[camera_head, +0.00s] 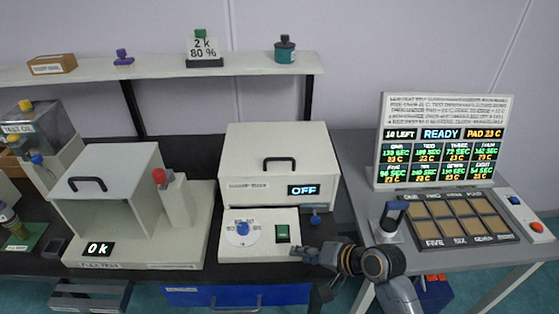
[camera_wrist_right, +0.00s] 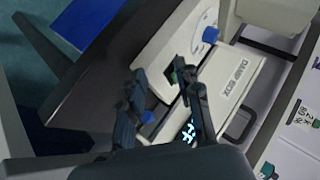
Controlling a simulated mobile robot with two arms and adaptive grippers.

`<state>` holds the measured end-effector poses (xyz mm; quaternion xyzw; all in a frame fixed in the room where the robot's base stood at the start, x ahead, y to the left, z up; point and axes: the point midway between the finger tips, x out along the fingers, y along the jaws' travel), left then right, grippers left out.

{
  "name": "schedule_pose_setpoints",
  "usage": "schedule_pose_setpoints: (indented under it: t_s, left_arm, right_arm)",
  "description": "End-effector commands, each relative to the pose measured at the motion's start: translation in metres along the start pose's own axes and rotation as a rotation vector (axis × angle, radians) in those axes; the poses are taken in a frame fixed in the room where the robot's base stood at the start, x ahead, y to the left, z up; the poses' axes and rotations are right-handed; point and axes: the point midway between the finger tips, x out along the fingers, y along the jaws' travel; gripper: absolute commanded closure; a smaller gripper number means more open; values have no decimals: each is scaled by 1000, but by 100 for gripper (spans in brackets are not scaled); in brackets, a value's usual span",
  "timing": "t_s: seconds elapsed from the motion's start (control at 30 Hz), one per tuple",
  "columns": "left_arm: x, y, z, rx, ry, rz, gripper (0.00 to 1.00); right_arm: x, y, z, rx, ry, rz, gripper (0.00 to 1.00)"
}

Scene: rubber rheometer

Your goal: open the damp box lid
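The damp box (camera_head: 240,155) is a white box in the middle of the bench, with its lid down and a dark handle (camera_head: 279,163) on top. Its front carries a small label and a display reading OFF. In the right wrist view its front (camera_wrist_right: 236,84) reads DAMP BOX, and a dark handle (camera_wrist_right: 240,124) shows beyond. My right gripper (camera_head: 303,252) is low in front of the box, by its control panel. In the wrist view this gripper (camera_wrist_right: 158,78) has its fingers apart, with nothing visibly held. My left gripper is not in view.
The control panel (camera_head: 262,221) has a blue-knobbed dial (camera_head: 243,228), a green switch (camera_head: 282,233) and a blue lever (camera_head: 315,211). A white box (camera_head: 122,180) stands left and a heater pad station (camera_head: 461,218) right. A shelf (camera_head: 160,71) runs behind and above.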

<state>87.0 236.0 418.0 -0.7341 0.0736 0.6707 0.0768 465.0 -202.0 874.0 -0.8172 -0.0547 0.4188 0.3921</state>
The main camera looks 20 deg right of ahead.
Motion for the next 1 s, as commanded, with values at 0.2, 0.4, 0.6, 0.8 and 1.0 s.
schedule_pose_setpoints:
  t_s: [0.2, 0.4, 0.6, 0.8, 1.0]
  left_arm:
    - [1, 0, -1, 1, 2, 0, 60]
    - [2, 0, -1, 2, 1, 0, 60]
    - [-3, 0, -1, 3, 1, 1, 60]
    - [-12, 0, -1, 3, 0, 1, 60]
    - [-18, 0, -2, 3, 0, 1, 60]
  right_arm:
    - [-19, -56, -106, 386, 120, -335, 66]
    - [-45, -83, -163, 604, 148, -545, 66]
    - [-35, -94, -174, 629, 148, -568, 66]
    - [-1, -114, -185, 627, 145, -567, 66]
    - [35, -132, -197, 627, 145, -564, 66]
